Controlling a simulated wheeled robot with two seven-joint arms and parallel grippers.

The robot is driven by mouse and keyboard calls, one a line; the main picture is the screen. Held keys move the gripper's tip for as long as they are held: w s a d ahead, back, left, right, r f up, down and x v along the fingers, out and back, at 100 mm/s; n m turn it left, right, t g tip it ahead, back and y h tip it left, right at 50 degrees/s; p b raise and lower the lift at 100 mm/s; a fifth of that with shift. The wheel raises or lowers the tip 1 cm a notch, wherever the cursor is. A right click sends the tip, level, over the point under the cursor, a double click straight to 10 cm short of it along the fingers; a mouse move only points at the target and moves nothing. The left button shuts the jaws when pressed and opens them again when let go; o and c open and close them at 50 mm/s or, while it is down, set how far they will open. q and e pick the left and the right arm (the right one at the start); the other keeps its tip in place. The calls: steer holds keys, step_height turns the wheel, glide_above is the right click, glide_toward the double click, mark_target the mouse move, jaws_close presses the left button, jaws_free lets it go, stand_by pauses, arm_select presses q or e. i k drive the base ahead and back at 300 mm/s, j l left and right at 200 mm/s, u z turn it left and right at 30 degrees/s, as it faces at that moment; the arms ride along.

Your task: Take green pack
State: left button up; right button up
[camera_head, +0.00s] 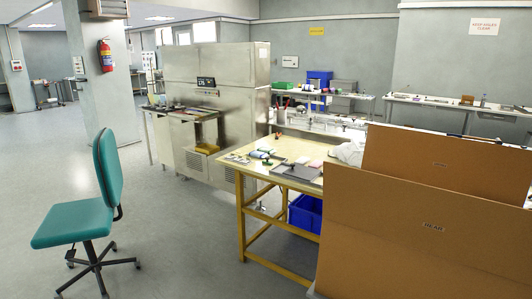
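No pack can be made out for certain as the green pack. A green box-like item (285,86) sits on the shelf against the back wall. A small dark green item (267,162) lies on the yellow-framed work table (240,168), among other small objects. They are too small in the picture to tell what they are. Neither of my grippers is in view.
A teal swivel chair (72,222) stands at left. A large steel machine (238,75) stands behind the table. Brown panels (425,240) block the right front. A blue bin (306,213) sits under the table. The floor between chair and table is clear.

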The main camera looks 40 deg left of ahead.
mark_target(264, 149)
steer(key=i+j+u, duration=0.6)
steer(key=u, duration=0.15)
steer(key=i+j+u, duration=0.2)
steer(key=u, duration=0.2)
steer(key=i+j+u, duration=0.25)
steer(key=u, duration=0.2)
steer(key=i+j+u, duration=0.1)
steer(key=i+u, duration=0.15)
steer(key=u, duration=0.15)
steer(key=i+j, duration=0.15)
steer(key=i, duration=0.35)
steer(key=i+j+z, duration=0.1)
steer(key=i, duration=0.45)
steer(key=i+z, duration=0.35)
steer(key=i, duration=1.5)
steer(key=i+j+z, duration=0.1)
steer(key=i+z, duration=0.25)
steer(key=i+j+z, duration=0.2)
steer(key=i+z, duration=0.15)
steer(key=i, duration=0.1)
